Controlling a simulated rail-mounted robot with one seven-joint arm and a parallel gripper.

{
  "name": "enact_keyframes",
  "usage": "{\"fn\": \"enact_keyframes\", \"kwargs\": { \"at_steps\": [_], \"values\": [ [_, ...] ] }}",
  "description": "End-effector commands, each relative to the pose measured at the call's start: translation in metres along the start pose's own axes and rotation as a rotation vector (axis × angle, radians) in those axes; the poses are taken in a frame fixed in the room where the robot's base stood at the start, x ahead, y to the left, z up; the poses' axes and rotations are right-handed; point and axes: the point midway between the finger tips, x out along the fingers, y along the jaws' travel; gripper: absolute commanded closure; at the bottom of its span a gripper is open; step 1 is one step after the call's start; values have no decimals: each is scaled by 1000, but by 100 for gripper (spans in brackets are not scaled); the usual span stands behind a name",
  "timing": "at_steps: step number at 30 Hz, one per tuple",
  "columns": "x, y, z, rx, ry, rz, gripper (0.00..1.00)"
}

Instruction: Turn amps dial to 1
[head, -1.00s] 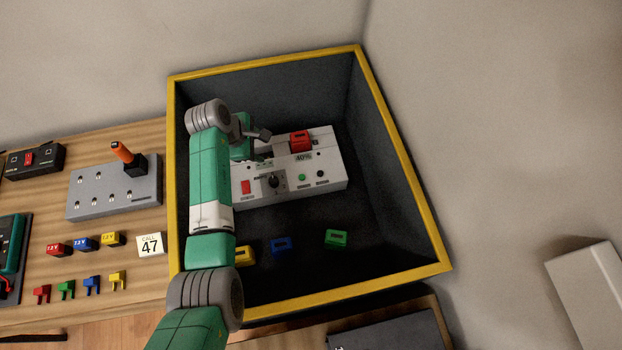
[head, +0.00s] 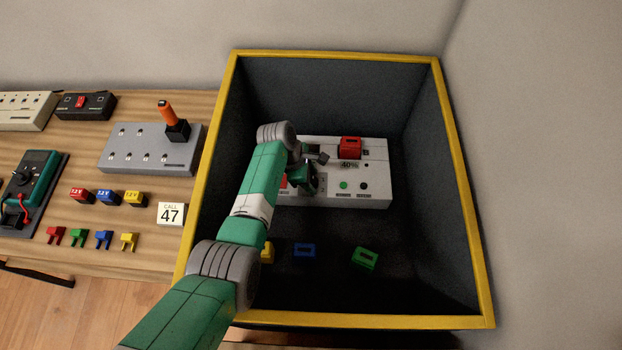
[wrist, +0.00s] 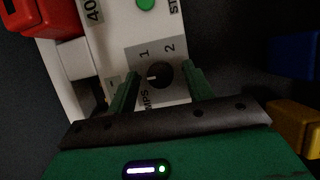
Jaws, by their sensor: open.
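The white device (head: 376,188) stands in the dark, yellow-rimmed box in the head view. In the wrist view its black amps dial (wrist: 160,75) sits on a grey label plate with a 1 above left and a 2 above right. The dial's white mark points to picture left, not straight at the 1 or the 2. My gripper (wrist: 163,78) is open, with one finger on each side of the dial; I cannot tell whether they touch it. In the head view my gripper (head: 306,180) hides the dial.
A red block (head: 350,147) sits on top of the device, beside a 40% label. Blue (head: 304,250), green (head: 365,258) and yellow (head: 268,253) blocks lie on the box floor. The box's yellow rim (head: 467,200) surrounds the work area. A wooden table with other gear is at left.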

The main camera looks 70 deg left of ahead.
Motion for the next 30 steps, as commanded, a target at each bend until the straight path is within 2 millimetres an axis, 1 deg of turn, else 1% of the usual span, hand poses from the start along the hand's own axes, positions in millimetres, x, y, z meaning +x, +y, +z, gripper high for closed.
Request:
{"fn": "enact_keyframes", "kwargs": {
  "at_steps": [4,8,9,11,20,26,30],
  "values": [
    [-1,0,0,0,0,0,49],
    [-1,0,0,0,0,0,74],
    [-1,0,0,0,0,0,82],
    [-1,0,0,0,0,0,93],
    [0,0,0,34,-1,-14,93],
    [2,1,0,143,-1,-59,93],
    [3,3,0,257,-2,-106,93]
  ]
}}
